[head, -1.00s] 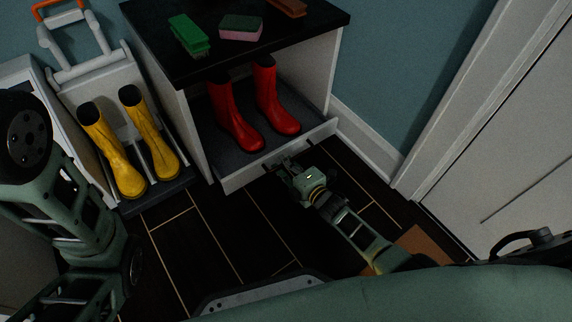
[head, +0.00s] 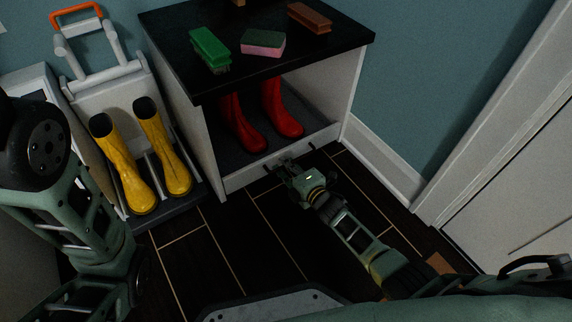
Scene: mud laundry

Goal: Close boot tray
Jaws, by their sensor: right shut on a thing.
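The boot tray (head: 240,177) is a low grey tray with a pale front panel in the open bottom of a white cabinet. Its front is about level with the cabinet's front edges; any small gap is hard to tell. A pair of red boots (head: 282,112) stands upright on it, their tops hidden under the black top. My right gripper (head: 284,166) is at the middle of the front panel, shut on the tray's dark handle, which it mostly hides. My left arm shows at the left, but its gripper is out of view.
The cabinet's black top (head: 265,72) holds a green brush (head: 209,48), a pink and green sponge (head: 262,43) and a brown brush (head: 309,17). Yellow boots (head: 166,155) stand on a white cart (head: 112,80) at the left. Dark floor (head: 225,235) is clear before the cabinet.

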